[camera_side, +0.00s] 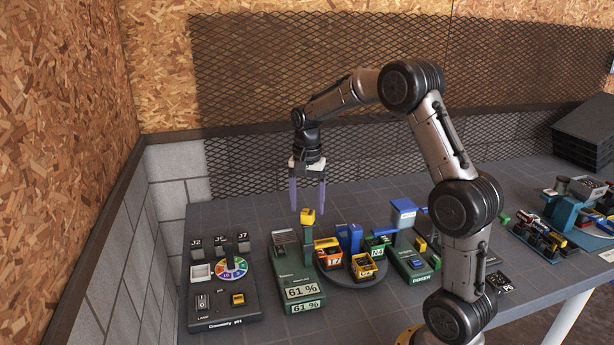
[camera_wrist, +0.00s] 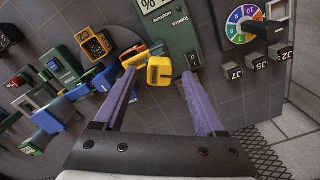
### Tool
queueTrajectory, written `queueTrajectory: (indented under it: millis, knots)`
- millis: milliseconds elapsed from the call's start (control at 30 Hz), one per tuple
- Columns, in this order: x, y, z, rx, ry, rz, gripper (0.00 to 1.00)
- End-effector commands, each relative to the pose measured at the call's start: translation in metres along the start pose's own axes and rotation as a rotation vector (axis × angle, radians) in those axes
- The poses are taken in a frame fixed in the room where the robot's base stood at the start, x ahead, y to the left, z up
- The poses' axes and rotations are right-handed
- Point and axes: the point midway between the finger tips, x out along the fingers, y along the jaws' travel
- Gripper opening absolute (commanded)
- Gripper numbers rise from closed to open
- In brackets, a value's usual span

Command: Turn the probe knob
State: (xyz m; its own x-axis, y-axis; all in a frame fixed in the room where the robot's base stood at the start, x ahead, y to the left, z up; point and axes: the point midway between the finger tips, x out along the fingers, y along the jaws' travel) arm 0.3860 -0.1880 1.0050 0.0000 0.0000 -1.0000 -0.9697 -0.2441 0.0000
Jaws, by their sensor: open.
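A yellow knob (camera_side: 308,217), which I take to be the probe knob, tops a green post on a green station (camera_side: 297,268) whose displays read 61 %. My gripper (camera_side: 307,208) points straight down above this post. Its two purple fingers are open, with the tips level with or just above the knob. In the wrist view the knob (camera_wrist: 160,71) appears between the fingertips of my gripper (camera_wrist: 159,76), nearer the left finger. A gap shows on both sides, so nothing is held. Exact height above the knob is hard to tell.
Left of the station is a grey unit with a colour wheel (camera_side: 231,268) and a lamp switch. To the right, a round turntable (camera_side: 370,276) carries orange, yellow and green bins, close to the station. Another green station (camera_side: 414,262) stands beyond. Bare tabletop lies behind the post.

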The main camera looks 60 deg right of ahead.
Motion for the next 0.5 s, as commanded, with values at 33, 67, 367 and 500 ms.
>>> queueTrajectory:
  millis: [33, 67, 367, 500]
  knots:
    - [-0.012, -0.001, -0.001, 0.000, 0.004, -0.005, 0.73]
    - [-0.019, -0.001, -0.001, 0.000, 0.005, -0.006, 0.73]
    - [-0.082, -0.001, -0.001, 0.000, 0.004, -0.004, 0.73]
    - [-0.101, -0.001, -0.001, 0.001, 0.003, -0.003, 0.73]
